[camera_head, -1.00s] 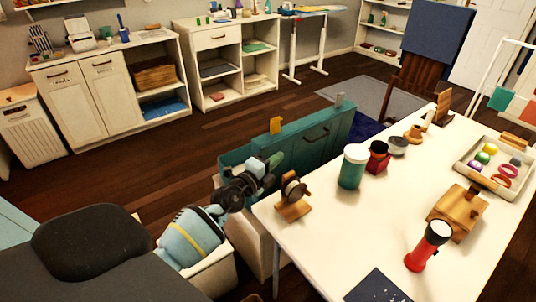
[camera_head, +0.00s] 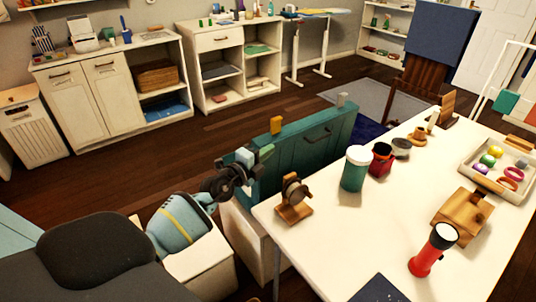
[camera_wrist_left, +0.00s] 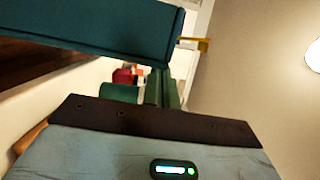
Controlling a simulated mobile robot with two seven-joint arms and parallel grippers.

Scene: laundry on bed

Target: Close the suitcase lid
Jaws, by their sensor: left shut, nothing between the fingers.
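The teal suitcase (camera_head: 312,150) stands beside the white table, with a panel that looks like its lid raised on edge. The panel carries a dark handle, a yellow latch (camera_head: 277,126) and a grey latch (camera_head: 342,100). My left gripper (camera_head: 262,155) is shut and empty at the panel's left end; I cannot tell whether it touches. In the left wrist view a teal panel (camera_wrist_left: 90,30) of the suitcase crosses the top, with a yellow latch (camera_wrist_left: 196,45) at its right end. The rest of the suitcase is largely hidden. My right gripper is out of view.
The white table (camera_head: 320,240) fills the right side. A wooden stand (camera_head: 294,205) sits near its left edge, close to my left arm. A green jar (camera_head: 355,170), a red mug (camera_head: 380,158) and a red flashlight (camera_head: 430,252) stand farther right. The floor behind the suitcase is clear.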

